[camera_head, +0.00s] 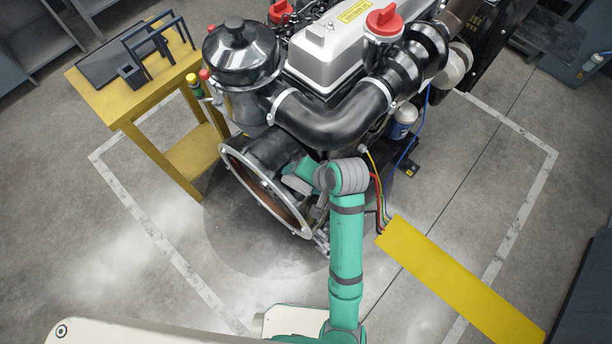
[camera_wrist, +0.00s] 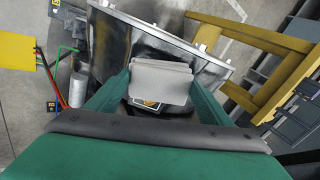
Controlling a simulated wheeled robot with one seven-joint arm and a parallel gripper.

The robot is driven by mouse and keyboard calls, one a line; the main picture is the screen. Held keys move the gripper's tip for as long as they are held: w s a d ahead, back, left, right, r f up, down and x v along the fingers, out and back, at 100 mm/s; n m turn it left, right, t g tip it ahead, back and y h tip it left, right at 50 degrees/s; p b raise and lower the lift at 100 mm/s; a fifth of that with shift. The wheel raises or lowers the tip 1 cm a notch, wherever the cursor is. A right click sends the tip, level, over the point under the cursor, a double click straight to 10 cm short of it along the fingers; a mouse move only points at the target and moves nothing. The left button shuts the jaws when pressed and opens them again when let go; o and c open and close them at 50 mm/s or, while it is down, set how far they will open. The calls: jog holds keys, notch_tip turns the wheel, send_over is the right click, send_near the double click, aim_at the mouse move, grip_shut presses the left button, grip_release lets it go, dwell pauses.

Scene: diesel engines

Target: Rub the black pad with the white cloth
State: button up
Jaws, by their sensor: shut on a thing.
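My gripper (camera_wrist: 160,84) is shut on the folded white cloth (camera_wrist: 163,72), which looks pale grey and spans the space between the green fingers. A small label with black, white and yellow parts (camera_wrist: 146,104) shows just below the cloth in the wrist view. A flat black panel (camera_head: 103,66) lies on the yellow table at the upper left, well away from my gripper. I cannot tell surely whether it is the black pad.
The engine (camera_head: 330,60), with thick black pipes, stands directly ahead. The yellow table (camera_head: 140,121) stands to its left and holds a dark frame (camera_head: 146,50). A yellow plate (camera_head: 455,278) is at the lower right, near coloured wires. The floor at left is clear.

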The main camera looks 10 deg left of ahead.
jog(key=shift+s+a, duration=0.15)
jog(key=shift+s, duration=0.1)
jog(key=shift+f, duration=0.1)
jog(key=shift+w, duration=0.1)
jog(key=shift+w+d+f, duration=0.1)
jog(key=shift+w+d, duration=0.65)
jog(key=shift+w, duration=0.3)
jog(key=shift+w+d+f, duration=0.1)
jog(key=shift+w+d, duration=0.6)
jog(key=shift+w, duration=0.4)
jog(key=shift+w+d, duration=0.75)
jog(key=shift+w, duration=0.3)
jog(key=v, duration=0.6)
